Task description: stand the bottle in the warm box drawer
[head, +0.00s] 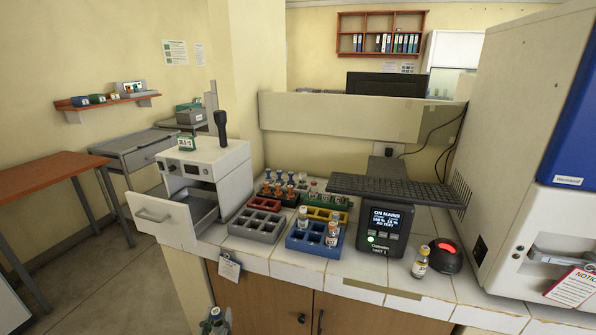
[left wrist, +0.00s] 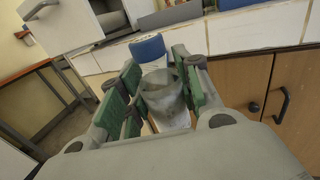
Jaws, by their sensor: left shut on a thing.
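The warm box (head: 208,165) is a white unit at the left end of the counter. Its drawer (head: 160,217) is pulled out towards the lower left, and its grey inside looks empty. The drawer front also shows in the left wrist view (left wrist: 62,24). My left gripper (head: 217,321) is low in front of the counter, below the drawer's height. My right gripper is not in view.
Grey (head: 257,225), blue (head: 306,243), red and green racks with vials stand right of the drawer. A black meter (head: 386,228), a vial (head: 421,262) and a red-lit device (head: 446,256) stand further right. A tag (head: 229,267) hangs at the counter edge.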

